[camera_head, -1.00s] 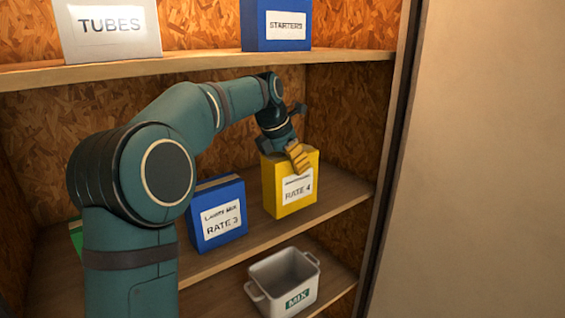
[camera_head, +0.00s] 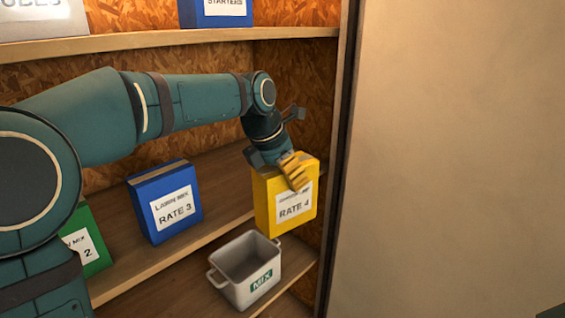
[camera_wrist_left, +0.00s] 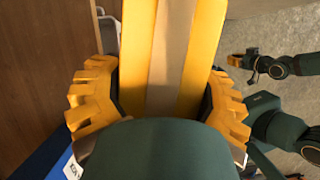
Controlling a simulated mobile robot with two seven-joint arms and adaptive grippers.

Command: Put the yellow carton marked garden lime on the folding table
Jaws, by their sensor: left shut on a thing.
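The yellow carton (camera_head: 265,205) has a white label reading RATE 4; the smaller line above it is too small to read. My left gripper (camera_head: 292,172) is shut on its top part, with one yellow finger across the front face. The carton is upright, slightly tilted, and appears in front of the shelf edge, clear of the boards. In the left wrist view the carton (camera_wrist_left: 130,50), with its tan tape strip, lies between both ridged fingers (camera_wrist_left: 160,98). My right gripper (camera_wrist_left: 245,63) shows small at the right there; its jaw state is unclear. No folding table is in view.
A blue RATE 3 carton (camera_head: 150,210) and a green carton (camera_head: 98,254) stand on the middle shelf (camera_head: 215,205). A grey MIX bin (camera_head: 240,288) sits below, near the yellow carton. The upper shelf (camera_head: 150,43) is above my arm. A plain wall (camera_head: 450,150) fills the right.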

